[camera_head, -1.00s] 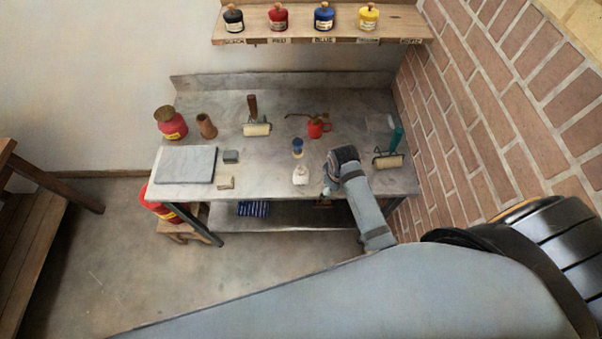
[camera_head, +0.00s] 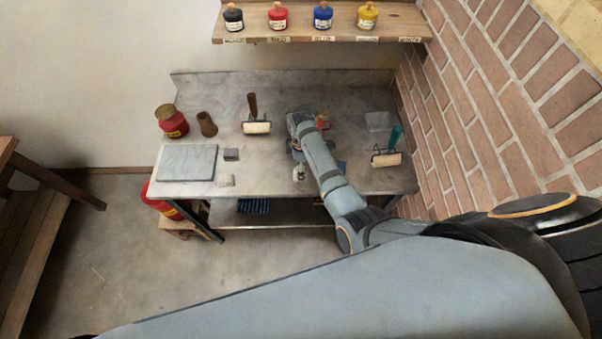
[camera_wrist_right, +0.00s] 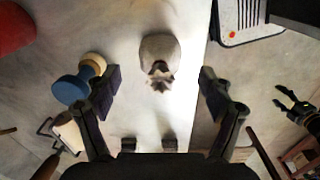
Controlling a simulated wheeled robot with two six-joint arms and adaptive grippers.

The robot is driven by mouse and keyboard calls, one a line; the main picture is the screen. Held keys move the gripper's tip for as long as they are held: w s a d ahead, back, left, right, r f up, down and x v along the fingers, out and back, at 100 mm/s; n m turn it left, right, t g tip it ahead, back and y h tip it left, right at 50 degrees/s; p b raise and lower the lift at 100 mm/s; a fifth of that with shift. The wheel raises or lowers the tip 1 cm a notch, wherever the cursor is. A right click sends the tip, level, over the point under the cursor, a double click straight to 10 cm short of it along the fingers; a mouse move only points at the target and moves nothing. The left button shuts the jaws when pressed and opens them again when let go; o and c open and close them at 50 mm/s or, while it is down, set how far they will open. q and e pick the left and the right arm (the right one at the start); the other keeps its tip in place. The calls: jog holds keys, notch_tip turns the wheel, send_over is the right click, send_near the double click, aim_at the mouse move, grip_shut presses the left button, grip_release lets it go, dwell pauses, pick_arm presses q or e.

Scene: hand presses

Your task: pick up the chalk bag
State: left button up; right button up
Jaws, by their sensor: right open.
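The chalk bag (camera_wrist_right: 158,52) is a small pale rounded bag with a dark gathered neck. It stands on the metal table in the right wrist view, ahead of and between my spread fingers. In the head view the chalk bag (camera_head: 299,173) shows near the table's front edge, partly covered by my right arm. My right gripper (camera_wrist_right: 160,90) is open and empty, and neither finger touches the bag. In the head view the right gripper (camera_head: 296,152) is mostly hidden by its arm. A dark claw shape (camera_wrist_right: 292,104) at the right wrist view's right edge looks like my left gripper; its jaws are unclear.
A blue and wooden piece (camera_wrist_right: 75,83) stands close beside my left-hand finger in the wrist view. A red oil can (camera_head: 322,120) stands behind the arm. Rollers (camera_head: 257,128) (camera_head: 387,158), a grey slab (camera_head: 187,163) and small blocks (camera_head: 231,155) lie around. A brick wall (camera_head: 500,110) bounds the right.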

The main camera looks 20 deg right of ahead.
jog(key=shift+f, duration=0.25)
notch_tip(320, 180, down, 5)
jog(key=b, duration=0.4)
jog(key=shift+a+b, duration=0.15)
jog(key=shift+b, duration=0.15)
jog(key=shift+r, duration=0.1)
jog(key=c, duration=1.3)
jog(key=shift+r, duration=0.15)
